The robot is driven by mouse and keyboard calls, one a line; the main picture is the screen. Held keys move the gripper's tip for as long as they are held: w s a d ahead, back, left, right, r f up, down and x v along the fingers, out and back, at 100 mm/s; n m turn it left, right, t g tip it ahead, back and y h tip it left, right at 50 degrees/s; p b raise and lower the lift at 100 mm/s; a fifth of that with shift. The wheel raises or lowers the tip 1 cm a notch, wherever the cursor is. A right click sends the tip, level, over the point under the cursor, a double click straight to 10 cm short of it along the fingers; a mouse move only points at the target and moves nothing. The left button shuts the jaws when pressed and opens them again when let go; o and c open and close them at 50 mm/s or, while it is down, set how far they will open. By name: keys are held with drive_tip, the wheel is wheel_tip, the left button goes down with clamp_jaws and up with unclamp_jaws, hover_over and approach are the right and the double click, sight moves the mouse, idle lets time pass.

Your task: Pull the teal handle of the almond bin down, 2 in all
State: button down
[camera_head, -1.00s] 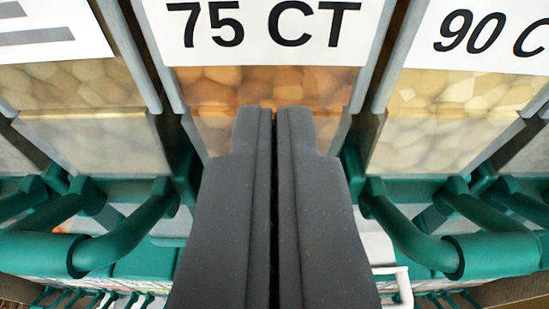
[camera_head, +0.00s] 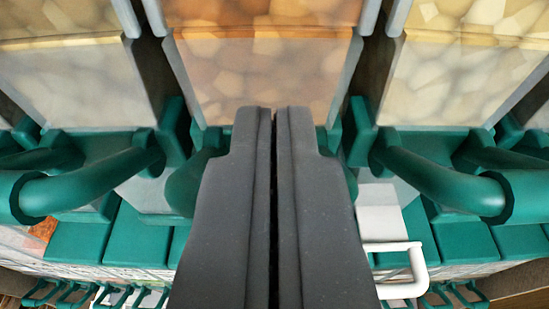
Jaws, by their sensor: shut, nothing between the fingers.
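My gripper (camera_head: 274,115) is shut and empty, its dark grey fingers side by side in the middle of the picture. Its tips overlap the lower front of the middle bin (camera_head: 262,75), a clear bin with orange-brown contents; no label shows now, so I cannot confirm it is the almond bin. Its teal handle (camera_head: 186,186) is mostly hidden behind the fingers, with only bits showing on both sides. I cannot tell whether the fingers touch it.
A pale bin (camera_head: 75,80) with a teal handle (camera_head: 90,180) stands on the left, another pale bin (camera_head: 455,80) with a teal handle (camera_head: 440,180) on the right. Below are teal blocks (camera_head: 465,243), a white handle (camera_head: 410,262) and a row of small teal handles.

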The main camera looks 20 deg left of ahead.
drive_tip(key=shift+s+f+b, duration=0.1)
drive_tip(key=shift+f+b, duration=0.05)
drive_tip(key=shift+b, duration=0.2)
drive_tip(key=shift+s+d+f+t+b, duration=0.1)
drive_tip(key=shift+t+b, duration=0.2)
drive_tip(key=shift+b, duration=0.3)
drive_tip(key=shift+s+f+t+y+b, duration=0.15)
drive_tip(key=shift+t+y+b, duration=0.15)
drive_tip(key=shift+b, duration=0.5)
wheel_tip(320, 180, down, 7)
drive_tip(key=s+d+t+y+b, duration=0.1)
drive_tip(key=t+b, duration=0.6)
drive_tip(key=b, duration=1.4)
drive_tip(key=shift+s+y, duration=0.7)
drive_tip(key=shift+y, duration=0.4)
drive_tip(key=shift+t, duration=0.3)
drive_tip(key=shift+r, duration=0.2)
